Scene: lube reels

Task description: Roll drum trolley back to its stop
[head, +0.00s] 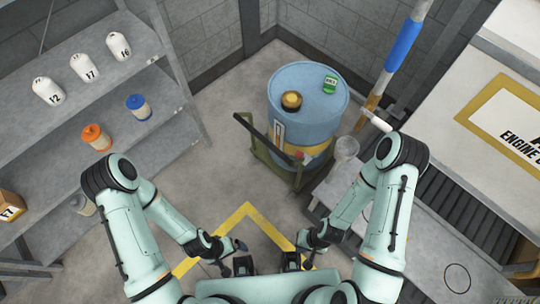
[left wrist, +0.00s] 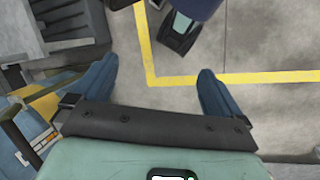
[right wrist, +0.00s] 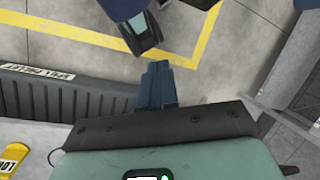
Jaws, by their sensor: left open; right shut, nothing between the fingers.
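The drum trolley (head: 262,152) has an olive frame and a dark slanted handle bar. It carries a blue drum (head: 292,78) with a yellow band, standing upright on the floor area at the back. A yellow L-shaped line (head: 248,209) is painted on the floor nearer to me. My left gripper (head: 233,257) is open and empty, low in front of my body and apart from the trolley; its spread fingers show in the left wrist view (left wrist: 152,90). My right gripper (head: 303,248) is shut and empty, also apart from the trolley; it shows in the right wrist view (right wrist: 157,85). I cannot make out a stop.
A grey shelf (head: 160,95) with white, orange and blue containers stands at the left. A bench (head: 440,205) with a dark ribbed tray and a sign is at the right. A blue-and-white post (head: 404,45) rises behind the drum. Floor between me and the trolley is clear.

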